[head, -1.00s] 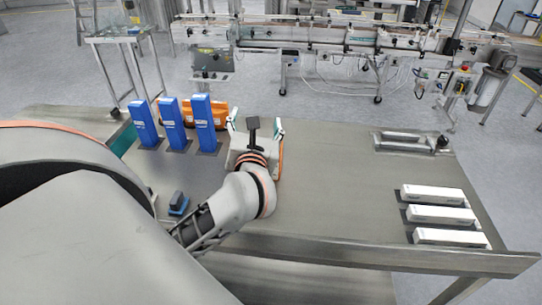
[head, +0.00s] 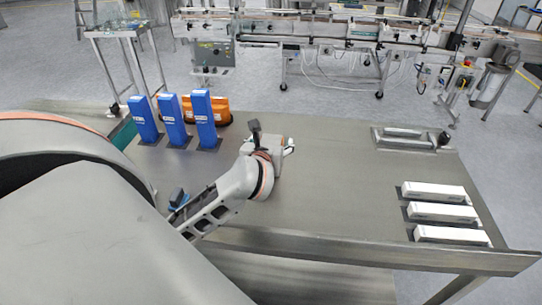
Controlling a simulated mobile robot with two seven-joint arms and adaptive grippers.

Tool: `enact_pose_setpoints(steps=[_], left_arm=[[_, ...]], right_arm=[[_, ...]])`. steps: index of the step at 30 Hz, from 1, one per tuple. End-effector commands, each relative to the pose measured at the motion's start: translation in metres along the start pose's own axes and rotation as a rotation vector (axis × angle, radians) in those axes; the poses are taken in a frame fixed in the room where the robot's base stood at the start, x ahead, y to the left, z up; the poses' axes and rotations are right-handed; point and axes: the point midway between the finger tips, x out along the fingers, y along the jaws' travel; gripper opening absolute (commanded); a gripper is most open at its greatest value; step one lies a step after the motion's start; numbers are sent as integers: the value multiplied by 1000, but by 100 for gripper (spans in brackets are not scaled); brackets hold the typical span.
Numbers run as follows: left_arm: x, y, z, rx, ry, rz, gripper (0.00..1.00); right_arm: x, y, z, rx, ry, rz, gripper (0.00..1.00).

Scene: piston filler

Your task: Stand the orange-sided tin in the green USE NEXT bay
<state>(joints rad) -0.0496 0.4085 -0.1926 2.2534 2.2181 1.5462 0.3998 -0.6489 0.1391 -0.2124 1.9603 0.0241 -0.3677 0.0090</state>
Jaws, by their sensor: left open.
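I cannot make out the orange-sided tin for certain; my left gripper and wrist hide part of the table at its middle. My left gripper (head: 287,145) is open above the middle of the table, with its fingers pointing right and partly hidden behind its own body. No held thing shows in it. A green patch (head: 124,134) shows at the table's left end, mostly covered by my left arm; no lettering can be read on it. My right gripper is not in view.
Several blue upright boxes (head: 203,121) stand at the back left, before a low orange object (head: 219,110). A small blue-and-black item (head: 178,198) lies near my forearm. White boxes (head: 443,214) lie at the right; a metal tray (head: 404,143) is behind. The table (head: 340,190) between is clear.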

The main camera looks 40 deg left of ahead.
Motion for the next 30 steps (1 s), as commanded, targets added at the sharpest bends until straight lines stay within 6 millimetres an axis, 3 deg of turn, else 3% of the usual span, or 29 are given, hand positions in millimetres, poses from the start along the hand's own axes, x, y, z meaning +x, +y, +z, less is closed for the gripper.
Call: enact_pose_setpoints(steps=[8,11,16,30], left_arm=[[5,0,0,0,0,0,67],[5,0,0,0,0,0,46],[4,0,0,0,0,0,2],[2,-2,7,0,-4,0,0]], right_arm=[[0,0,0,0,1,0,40],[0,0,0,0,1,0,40],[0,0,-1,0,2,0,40],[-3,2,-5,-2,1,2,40]])
